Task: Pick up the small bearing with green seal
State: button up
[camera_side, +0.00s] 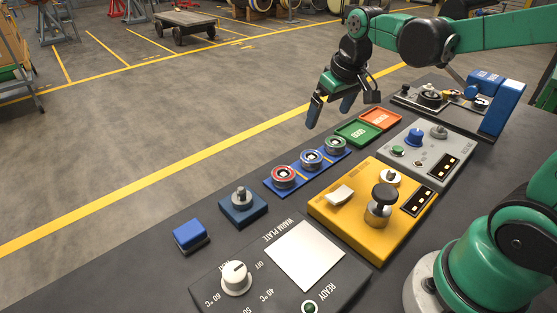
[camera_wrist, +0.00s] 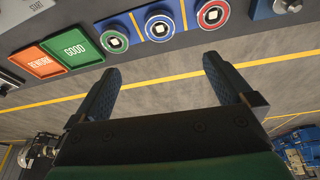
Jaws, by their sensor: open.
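The bearing with the green seal (camera_side: 336,144) sits at the far right end of a blue tray (camera_side: 272,189), beside the blue-sealed bearing (camera_side: 311,158) and the red-sealed bearing (camera_side: 284,176). In the wrist view the green-sealed bearing (camera_wrist: 114,41) is at the left, the blue-sealed one (camera_wrist: 159,26) in the middle and the red-sealed one (camera_wrist: 212,13) at the right. My gripper (camera_side: 331,107) is open and empty, above and apart from the bearings. In the wrist view its two fingers (camera_wrist: 160,70) point toward the tray, with floor showing between them.
Next to the tray lie a green GOOD tray (camera_side: 358,132) and an orange tray (camera_side: 381,118). A yellow control box (camera_side: 340,215), a grey panel (camera_side: 425,165) and a warm plate unit (camera_side: 303,256) crowd the bench.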

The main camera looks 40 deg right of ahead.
aim_at(336, 143)
jog(key=w+d+f+g, duration=0.1)
jog(key=d+f, duration=0.1)
jog(key=d, duration=0.1)
jog(key=w+d+f+g, duration=0.1)
jog(key=d+f, duration=0.1)
jog(key=d, duration=0.1)
jog(key=w+d+f+m+g, duration=0.1)
jog(key=d+f, duration=0.1)
jog(key=shift+w+d+y, duration=0.3)
jog(key=shift+d+y, duration=0.1)
jog(key=shift+d+f, duration=0.2)
jog(key=shift+f, duration=3)
jog(key=c, duration=1.4)
